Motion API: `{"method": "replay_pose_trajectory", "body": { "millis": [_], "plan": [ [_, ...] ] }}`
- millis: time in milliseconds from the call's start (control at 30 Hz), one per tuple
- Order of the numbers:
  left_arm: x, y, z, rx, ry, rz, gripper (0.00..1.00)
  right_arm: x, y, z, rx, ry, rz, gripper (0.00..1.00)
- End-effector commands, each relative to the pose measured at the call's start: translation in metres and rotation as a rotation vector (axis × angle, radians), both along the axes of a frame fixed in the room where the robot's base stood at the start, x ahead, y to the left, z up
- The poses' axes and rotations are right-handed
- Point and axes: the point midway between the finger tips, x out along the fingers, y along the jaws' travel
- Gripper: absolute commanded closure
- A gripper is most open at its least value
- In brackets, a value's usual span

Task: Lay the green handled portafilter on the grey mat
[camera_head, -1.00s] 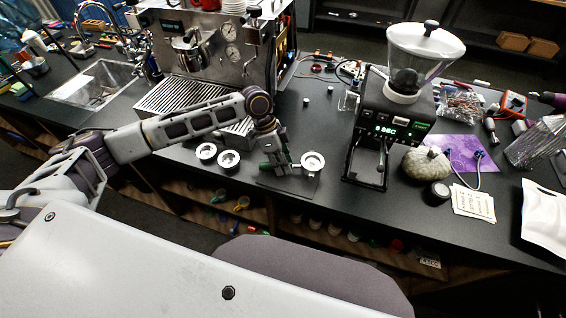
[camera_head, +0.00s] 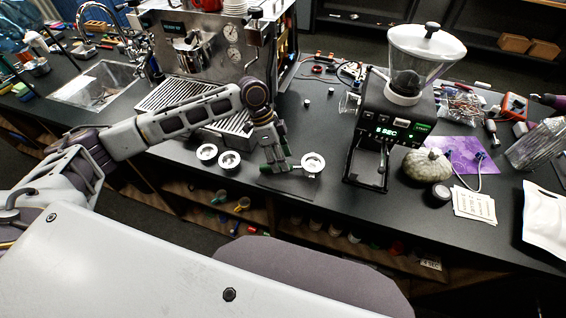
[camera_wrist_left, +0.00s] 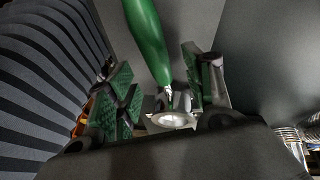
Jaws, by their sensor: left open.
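The green handled portafilter (camera_head: 312,163) lies on the dark grey mat (camera_head: 284,185), its round metal head at the mat's right side and its handle pointing left. My left gripper (camera_head: 277,158) is above the handle and hides part of it. In the left wrist view the green handle (camera_wrist_left: 148,35) runs between the spread fingers of my left gripper (camera_wrist_left: 160,85), with a gap to the pads. The metal head (camera_wrist_left: 172,120) shows beyond the handle. The left gripper is open. My right gripper is not in view.
Two round metal pieces (camera_head: 229,160) sit on the counter left of the mat. The espresso machine (camera_head: 203,50) stands behind. The grinder (camera_head: 388,125) stands to the right, with a pumpkin-like object (camera_head: 427,165) beside it. The counter's front edge is just before the mat.

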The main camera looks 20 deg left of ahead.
Motion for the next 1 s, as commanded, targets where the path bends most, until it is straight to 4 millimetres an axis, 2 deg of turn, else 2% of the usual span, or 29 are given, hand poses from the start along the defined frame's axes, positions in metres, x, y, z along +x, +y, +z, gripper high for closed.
{"method": "replay_pose_trajectory", "body": {
  "millis": [500, 700, 1000],
  "plan": [
    [0.009, 0.027, 0.068, -0.002, -0.002, 0.0, 0.48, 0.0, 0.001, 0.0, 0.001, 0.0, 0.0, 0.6],
    [0.011, 0.032, 0.081, -0.001, -0.001, -0.001, 0.48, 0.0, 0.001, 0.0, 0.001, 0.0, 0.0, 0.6],
    [0.011, 0.033, 0.084, -0.001, 0.0, -0.001, 0.48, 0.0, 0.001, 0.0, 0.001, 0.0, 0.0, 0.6]
  ]
}}
